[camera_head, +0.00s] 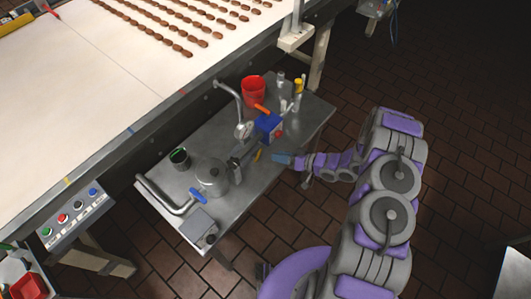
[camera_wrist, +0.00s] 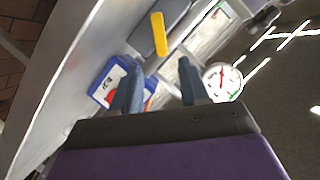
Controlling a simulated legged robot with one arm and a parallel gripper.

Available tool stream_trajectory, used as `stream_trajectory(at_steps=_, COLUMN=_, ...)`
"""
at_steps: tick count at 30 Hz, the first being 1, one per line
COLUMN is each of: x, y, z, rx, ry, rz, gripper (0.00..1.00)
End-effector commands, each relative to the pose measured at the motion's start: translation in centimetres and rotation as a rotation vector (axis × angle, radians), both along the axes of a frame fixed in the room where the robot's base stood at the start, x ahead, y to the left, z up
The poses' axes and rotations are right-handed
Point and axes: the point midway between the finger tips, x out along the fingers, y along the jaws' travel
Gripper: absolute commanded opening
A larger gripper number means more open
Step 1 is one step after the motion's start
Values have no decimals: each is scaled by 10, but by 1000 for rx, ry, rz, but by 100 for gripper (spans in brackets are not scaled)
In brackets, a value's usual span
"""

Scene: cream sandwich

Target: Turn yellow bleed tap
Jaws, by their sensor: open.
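The yellow bleed tap is a short flat yellow lever (camera_wrist: 159,34) on a grey body in the wrist view. My gripper (camera_wrist: 159,64) is open and empty. In the wrist view the lever lies just beyond the fingertips, roughly between them, and no contact is visible. In the head view my gripper (camera_head: 276,157) is just right of the tap, and its fingers are too small to make out.
The blue box (camera_head: 269,122) with an orange lever stands beside the tap. A pressure gauge (camera_wrist: 222,82) is near the right finger. A metal pot (camera_head: 212,180), a red bucket (camera_head: 253,90) and pipes crowd the bench (camera_head: 262,190). The conveyor (camera_head: 130,70) runs behind; tiled floor lies right.

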Motion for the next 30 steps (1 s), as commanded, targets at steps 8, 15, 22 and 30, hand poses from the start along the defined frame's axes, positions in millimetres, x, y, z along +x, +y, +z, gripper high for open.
stream_trajectory(at_steps=8, x=14, y=39, z=-13, rx=1, ry=3, rz=2, gripper=45)
stream_trajectory(at_steps=15, x=24, y=58, z=-20, rx=0, ry=0, rz=1, gripper=45)
stream_trajectory(at_steps=22, x=27, y=63, z=-21, rx=0, ry=0, rz=0, gripper=45)
stream_trajectory(at_steps=30, x=27, y=63, z=-21, rx=-1, ry=0, rz=-1, gripper=36)
